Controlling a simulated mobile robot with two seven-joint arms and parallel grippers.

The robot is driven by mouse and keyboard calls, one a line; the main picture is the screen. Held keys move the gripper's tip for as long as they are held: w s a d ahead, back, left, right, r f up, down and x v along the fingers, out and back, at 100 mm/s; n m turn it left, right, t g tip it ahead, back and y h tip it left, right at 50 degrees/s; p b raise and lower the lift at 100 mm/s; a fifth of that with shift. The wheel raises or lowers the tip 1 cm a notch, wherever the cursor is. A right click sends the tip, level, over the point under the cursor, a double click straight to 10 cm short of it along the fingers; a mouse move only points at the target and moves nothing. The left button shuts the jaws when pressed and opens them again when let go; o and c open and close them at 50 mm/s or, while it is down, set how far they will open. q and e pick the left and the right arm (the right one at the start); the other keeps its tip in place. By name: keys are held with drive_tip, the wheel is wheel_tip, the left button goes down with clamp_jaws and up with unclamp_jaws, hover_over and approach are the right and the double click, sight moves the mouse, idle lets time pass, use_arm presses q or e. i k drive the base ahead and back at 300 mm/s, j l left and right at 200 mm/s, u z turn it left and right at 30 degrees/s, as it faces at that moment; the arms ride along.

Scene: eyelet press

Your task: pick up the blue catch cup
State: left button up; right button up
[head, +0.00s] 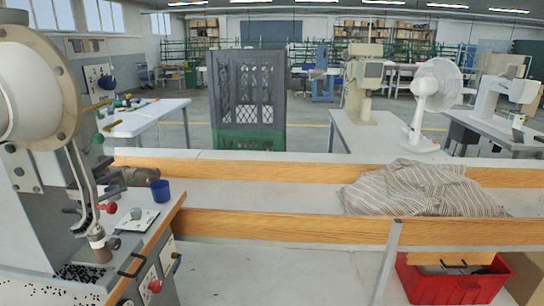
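The blue catch cup (160,190) stands upright at the left, near the corner of the eyelet press's (35,150) worktop, next to the start of the long wooden-edged bench. Its dark blue opening faces up, and nothing touches it from above. A white plate with a small grey piece (137,219) lies just in front of it. The red-knobbed lever (111,208) of the press is to its left. Neither of my grippers shows in the head view.
A striped cloth (425,189) lies heaped on the right of the bench trough. Wooden rails (290,226) edge the bench. A red crate (450,286) stands at lower right. Small dark eyelets (75,273) are scattered at the press foot. The trough's middle is clear.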

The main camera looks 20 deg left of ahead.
sight(161, 192)
drive_tip(key=i+u, duration=0.1)
drive_tip(key=u, duration=0.3)
drive_tip(key=i+l+u, duration=0.1)
drive_tip(key=u, duration=0.35)
drive_tip(key=i+l+u, duration=0.1)
drive_tip(key=u, duration=0.3)
drive_tip(key=l+u, duration=0.2)
drive_tip(key=u, duration=0.25)
drive_tip(key=l+u, duration=0.2)
drive_tip(key=u, duration=0.25)
drive_tip(key=l+u, duration=0.2)
drive_tip(key=u, duration=0.25)
drive_tip(key=l+u, duration=0.2)
drive_tip(key=u, duration=0.25)
drive_tip(key=k+l+u, duration=0.15)
drive_tip(key=u, duration=0.3)
drive_tip(key=z, duration=1.45)
